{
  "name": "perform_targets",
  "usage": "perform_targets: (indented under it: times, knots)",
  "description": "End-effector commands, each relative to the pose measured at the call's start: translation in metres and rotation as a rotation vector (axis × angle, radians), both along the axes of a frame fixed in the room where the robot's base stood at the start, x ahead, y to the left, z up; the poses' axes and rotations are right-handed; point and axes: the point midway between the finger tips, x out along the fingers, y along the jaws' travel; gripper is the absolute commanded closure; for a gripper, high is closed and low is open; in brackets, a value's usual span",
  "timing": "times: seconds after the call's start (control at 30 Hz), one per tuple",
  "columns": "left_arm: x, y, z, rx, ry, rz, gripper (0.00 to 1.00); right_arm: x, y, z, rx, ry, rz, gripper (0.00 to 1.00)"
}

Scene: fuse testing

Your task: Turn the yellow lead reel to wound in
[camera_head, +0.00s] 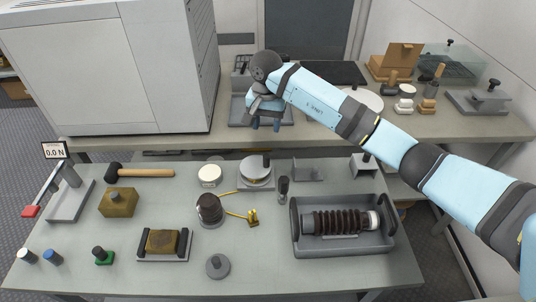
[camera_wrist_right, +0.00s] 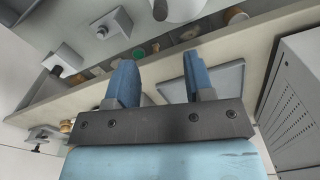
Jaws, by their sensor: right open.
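My right gripper (camera_head: 265,124) is open and empty, above the back bench and well behind the reel. Its two blue fingers (camera_wrist_right: 160,82) show apart in the right wrist view, with nothing between them. I cannot make out the reel in the wrist view. My left gripper is not in view.
A grey tray (camera_head: 384,246) with a ribbed brown insulator (camera_head: 340,222) stands at the right. A round grey device (camera_head: 257,174) and a black-handled piece (camera_head: 283,190) stand behind the reel. A large white cabinet (camera_head: 70,75) fills the back left.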

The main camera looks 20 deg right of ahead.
Motion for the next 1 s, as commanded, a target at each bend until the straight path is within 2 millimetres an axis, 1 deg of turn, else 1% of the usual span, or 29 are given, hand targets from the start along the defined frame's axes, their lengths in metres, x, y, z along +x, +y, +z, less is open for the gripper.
perform_targets:
  times: [0.17,0.4,0.6,0.7,0.8,1.0]
  knots:
    - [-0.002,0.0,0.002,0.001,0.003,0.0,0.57,-0.002,0.0,-0.024,0.001,0.007,-0.001,0.52]
    - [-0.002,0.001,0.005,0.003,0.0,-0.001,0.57,-0.002,0.002,-0.076,0.005,0.007,-0.002,0.52]
    - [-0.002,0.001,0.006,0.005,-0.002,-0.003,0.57,-0.002,0.002,-0.113,0.004,0.005,-0.002,0.52]
    - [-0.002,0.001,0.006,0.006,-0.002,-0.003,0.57,-0.001,0.001,-0.125,0.005,0.004,-0.002,0.52]
    - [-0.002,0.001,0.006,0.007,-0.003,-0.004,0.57,-0.001,0.001,-0.132,0.006,0.004,-0.002,0.52]
    - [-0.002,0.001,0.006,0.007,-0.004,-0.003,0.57,-0.001,0.001,-0.136,0.004,0.001,-0.001,0.52]
